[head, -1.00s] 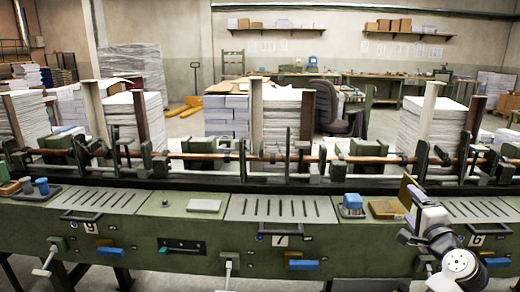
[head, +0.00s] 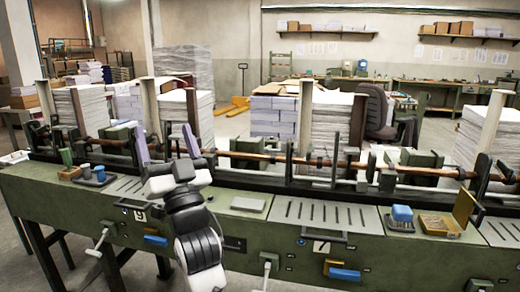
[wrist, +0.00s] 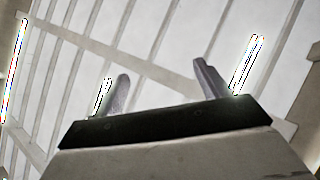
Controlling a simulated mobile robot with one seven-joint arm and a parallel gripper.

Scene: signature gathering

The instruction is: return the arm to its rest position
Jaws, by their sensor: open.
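My gripper (head: 166,147) is raised in front of the long green machine (head: 60,205), near the station marked 9, in the head view. Its two pale purple fingers point up and stand apart with nothing between them. In the wrist view my gripper (wrist: 162,85) is open and empty, pointing at a pale ceiling with beams (wrist: 140,40) and bright lamps (wrist: 247,65). My folded white and black arm hides part of the machine's front.
Paper stacks (head: 190,105) and upright posts line the back. A chair (head: 375,110) stands behind.

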